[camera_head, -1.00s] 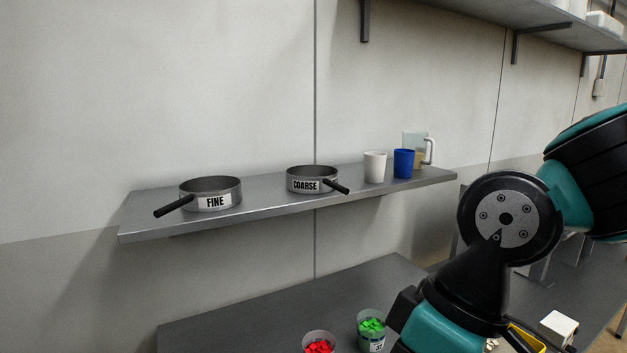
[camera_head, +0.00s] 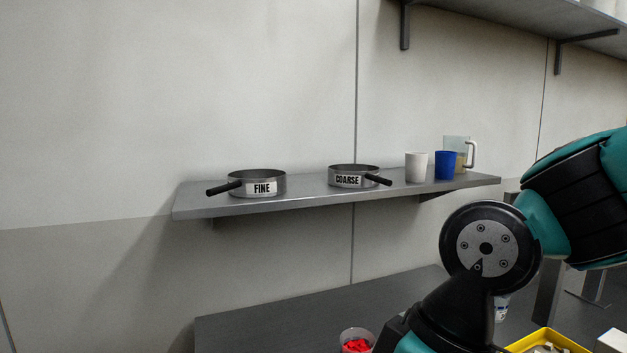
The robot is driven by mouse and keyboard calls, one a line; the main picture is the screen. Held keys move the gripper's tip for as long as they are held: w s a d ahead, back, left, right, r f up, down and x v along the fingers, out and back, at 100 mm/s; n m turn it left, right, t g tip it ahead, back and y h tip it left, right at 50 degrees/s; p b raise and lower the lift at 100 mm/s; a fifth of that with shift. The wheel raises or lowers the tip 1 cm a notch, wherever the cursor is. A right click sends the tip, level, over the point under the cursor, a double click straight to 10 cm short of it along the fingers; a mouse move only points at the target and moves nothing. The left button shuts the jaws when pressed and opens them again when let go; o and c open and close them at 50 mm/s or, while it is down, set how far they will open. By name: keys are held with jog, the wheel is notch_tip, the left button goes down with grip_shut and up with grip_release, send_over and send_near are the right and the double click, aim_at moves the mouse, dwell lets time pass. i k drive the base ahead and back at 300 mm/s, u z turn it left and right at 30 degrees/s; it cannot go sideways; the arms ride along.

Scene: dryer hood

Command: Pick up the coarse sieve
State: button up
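The coarse sieve (camera_head: 341,181) is a round grey metal pan with a white label reading COARSE. It sits upright on the wall shelf, and its black handle (camera_head: 379,180) points to the right and toward me. The fine sieve (camera_head: 240,187), labelled FINE, stands to its left with its handle pointing left. My arm fills the lower right of the view, below and to the right of the coarse sieve. My gripper is outside the frame, so its fingers do not show.
The grey shelf (camera_head: 310,203) also bears a white cup (camera_head: 416,167), a blue cup (camera_head: 446,166) and a clear jug (camera_head: 458,148) at its right. Below, the dark bench (camera_head: 300,318) holds a cup of red pieces (camera_head: 356,342) and a yellow tray (camera_head: 545,337). Another shelf hangs at the upper right.

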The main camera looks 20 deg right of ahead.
aim_at(353, 175)
jog(key=u, duration=3)
jog(key=k, duration=1.75)
jog(key=z, duration=1.45)
jog(key=i, duration=0.5)
jog(key=z, duration=0.1)
